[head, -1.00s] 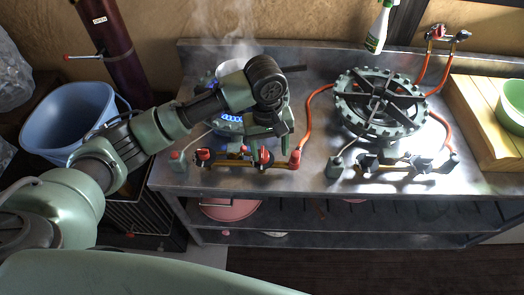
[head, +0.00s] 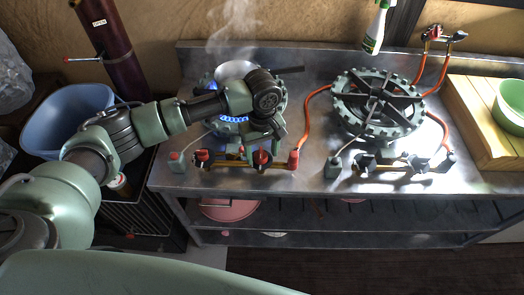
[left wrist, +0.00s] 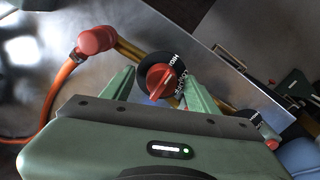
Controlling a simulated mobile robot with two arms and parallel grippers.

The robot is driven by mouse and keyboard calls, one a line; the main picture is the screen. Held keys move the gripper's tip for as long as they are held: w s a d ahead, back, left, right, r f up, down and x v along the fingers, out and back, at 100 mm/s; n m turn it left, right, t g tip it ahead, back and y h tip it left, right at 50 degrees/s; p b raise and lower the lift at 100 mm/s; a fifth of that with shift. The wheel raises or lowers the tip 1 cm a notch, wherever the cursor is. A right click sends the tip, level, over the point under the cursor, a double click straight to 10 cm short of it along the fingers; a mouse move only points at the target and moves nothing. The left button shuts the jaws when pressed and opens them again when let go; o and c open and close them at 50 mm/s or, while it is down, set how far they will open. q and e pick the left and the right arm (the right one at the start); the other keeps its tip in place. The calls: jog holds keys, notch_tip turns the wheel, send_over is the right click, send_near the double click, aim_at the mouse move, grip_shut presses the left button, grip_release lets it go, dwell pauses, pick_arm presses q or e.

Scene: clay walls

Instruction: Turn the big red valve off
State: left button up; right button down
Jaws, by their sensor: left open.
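The big red valve (head: 262,158) is a red knob on the brass pipe at the front of the left burner (head: 275,103). In the left wrist view the red valve (left wrist: 160,79) sits on a black dial with white lettering, its ridge slanted. My left gripper (head: 268,140) is just above and behind the valve. In the left wrist view the open fingers of my left gripper (left wrist: 160,88) lie either side of the knob; contact cannot be told. Blue flame (head: 232,118) burns on the left burner under a steaming pan (head: 236,70). My right gripper is not in view.
A smaller red knob (head: 203,156) is left of the valve, and a red hose elbow (head: 293,160) is close on its right. An orange hose (head: 306,118) runs beside it. An unlit burner (head: 378,106) stands right; a blue bin (head: 68,118) is left.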

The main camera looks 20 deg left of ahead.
pick_arm(q)
jog(key=shift+w+d, duration=0.1)
jog(key=shift+w, duration=0.05)
jog(key=shift+w+f, duration=0.1)
jog(key=shift+c, duration=0.9)
jog(key=shift+a, duration=0.35)
grip_shut()
jog(key=shift+s, duration=0.2)
